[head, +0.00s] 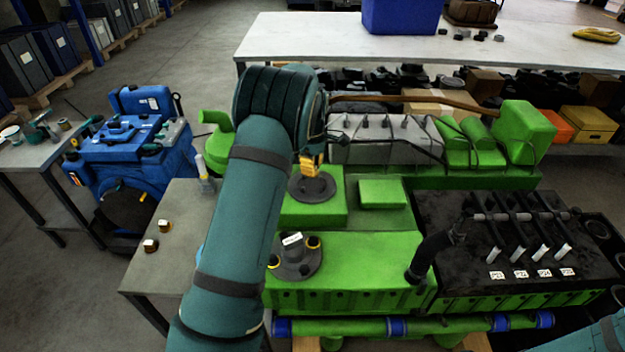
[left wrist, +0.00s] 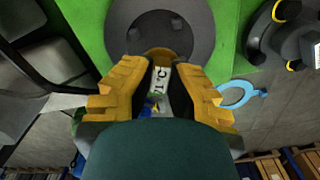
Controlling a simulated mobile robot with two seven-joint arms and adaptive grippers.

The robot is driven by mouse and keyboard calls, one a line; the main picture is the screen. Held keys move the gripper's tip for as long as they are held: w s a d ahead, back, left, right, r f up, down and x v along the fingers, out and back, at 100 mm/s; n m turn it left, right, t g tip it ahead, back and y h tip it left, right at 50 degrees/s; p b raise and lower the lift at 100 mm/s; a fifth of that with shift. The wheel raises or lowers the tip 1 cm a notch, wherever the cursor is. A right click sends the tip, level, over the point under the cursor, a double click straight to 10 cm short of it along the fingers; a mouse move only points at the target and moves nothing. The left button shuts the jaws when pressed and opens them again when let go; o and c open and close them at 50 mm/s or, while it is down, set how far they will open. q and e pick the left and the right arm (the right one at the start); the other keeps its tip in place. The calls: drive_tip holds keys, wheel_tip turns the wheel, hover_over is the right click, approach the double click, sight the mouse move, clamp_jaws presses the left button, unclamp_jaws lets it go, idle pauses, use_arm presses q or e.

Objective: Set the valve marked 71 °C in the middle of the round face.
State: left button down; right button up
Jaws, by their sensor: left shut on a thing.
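My left gripper (head: 312,164) is over the dark round face (head: 312,188) on the green engine block. In the left wrist view, its yellow fingers (left wrist: 160,95) are shut on a small valve (left wrist: 161,78) with a white label. I can read only "1°C" on it; the rest is hidden. A brass-coloured disc shows at the valve's far end, against the round face (left wrist: 190,22), near its lower edge in that view. I cannot tell whether the valve touches the face. My right gripper is not in view.
Two small labelled brass parts (head: 150,245) (head: 165,226) stand on the grey side table (head: 190,205). A dark round housing (head: 296,270) with a white label sits in front on the block. A dark hose (head: 435,250) and a black cover lie right. A light blue ring (left wrist: 238,94) shows in the wrist view.

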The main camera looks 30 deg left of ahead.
sight(312, 185)
use_arm(q)
drive_tip(key=shift+f+b, duration=0.45)
drive_tip(key=shift+f, duration=1.7)
drive_tip(key=shift+f, duration=0.15)
drive_tip(key=c, duration=1.1)
unclamp_jaws()
wheel_tip(312, 185, up, 12)
drive_tip(key=p, duration=0.3)
drive_tip(key=shift+r, duration=0.2)
